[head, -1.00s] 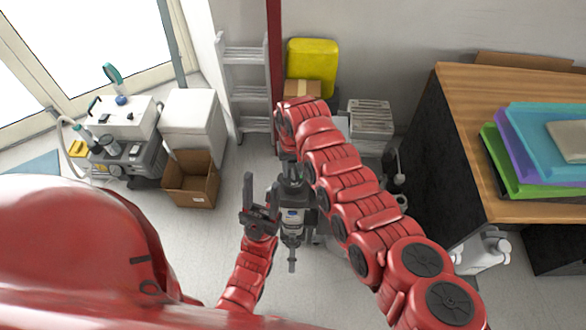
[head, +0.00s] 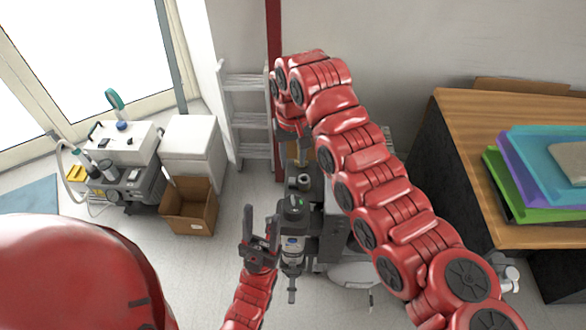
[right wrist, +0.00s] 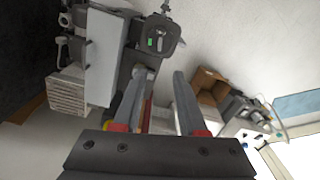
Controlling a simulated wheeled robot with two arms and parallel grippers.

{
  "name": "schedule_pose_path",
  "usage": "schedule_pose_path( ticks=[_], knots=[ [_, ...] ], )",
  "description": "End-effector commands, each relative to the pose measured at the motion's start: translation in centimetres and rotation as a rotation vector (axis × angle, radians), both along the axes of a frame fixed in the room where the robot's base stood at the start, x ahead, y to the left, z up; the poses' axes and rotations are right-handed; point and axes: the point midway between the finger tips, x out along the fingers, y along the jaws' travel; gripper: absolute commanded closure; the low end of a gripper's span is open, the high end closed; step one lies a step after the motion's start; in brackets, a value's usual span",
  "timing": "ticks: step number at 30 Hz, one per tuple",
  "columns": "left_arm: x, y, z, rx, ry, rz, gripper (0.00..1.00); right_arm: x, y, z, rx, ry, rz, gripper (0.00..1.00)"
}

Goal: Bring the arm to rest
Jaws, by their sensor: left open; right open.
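My right arm arches in from the right in the head view, and its gripper (head: 298,150) points down above the compressor equipment, partly hidden by its own wrist. In the right wrist view the right gripper (right wrist: 162,78) has its two fingers apart with nothing held between them. My left gripper (head: 260,238) is low in the head view, fingers apart and empty, just left of the dark compressor unit (head: 293,215). The unit has a small green light, which also shows on the compressor in the right wrist view (right wrist: 158,42). I cannot tell if the left gripper touches it.
A cardboard box (head: 190,208), a white cabinet (head: 192,150) and a wheeled medical device (head: 122,170) stand at left. A stepladder (head: 247,120) leans at the wall. Floor left of my left gripper is clear.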

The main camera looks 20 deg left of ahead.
Motion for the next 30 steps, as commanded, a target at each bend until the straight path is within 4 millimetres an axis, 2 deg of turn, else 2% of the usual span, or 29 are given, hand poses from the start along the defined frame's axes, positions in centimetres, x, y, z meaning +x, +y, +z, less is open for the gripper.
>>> schedule_pose_path(
  ticks=[7, 19, 22, 23, 26, 29, 30],
  knots=[
    [0.0, 0.0, -0.1, 0.0, 0.0, 0.0, 0.5, 0.0, -0.1, 0.8, 0.0, 0.001, -0.003, 0.59],
    [0.0, 0.0, -0.1, 0.0, 0.0, 0.0, 0.5, 0.0, -0.1, 0.8, 0.0, 0.001, -0.002, 0.59],
    [0.0, 0.0, -0.1, 0.0, 0.0, 0.0, 0.5, 0.5, 0.3, 0.4, 0.025, -0.01, -0.007, 0.59],
    [0.0, 0.0, -0.1, 0.0, 0.0, 0.0, 0.5, 0.9, 0.6, 0.1, 0.045, -0.018, -0.012, 0.59],
    [0.0, 0.0, -0.1, 0.0, 0.0, 0.0, 0.5, 3.8, 2.1, -1.7, 0.172, -0.086, -0.046, 0.59],
    [0.0, 0.0, -0.1, 0.0, 0.0, 0.0, 0.5, 8.6, 3.7, -3.8, 0.362, -0.218, -0.117, 0.59],
    [0.0, 0.0, -0.1, 0.0, 0.0, 0.0, 0.5, 11.0, 3.8, -4.5, 0.441, -0.289, -0.155, 0.59]
  ],
)
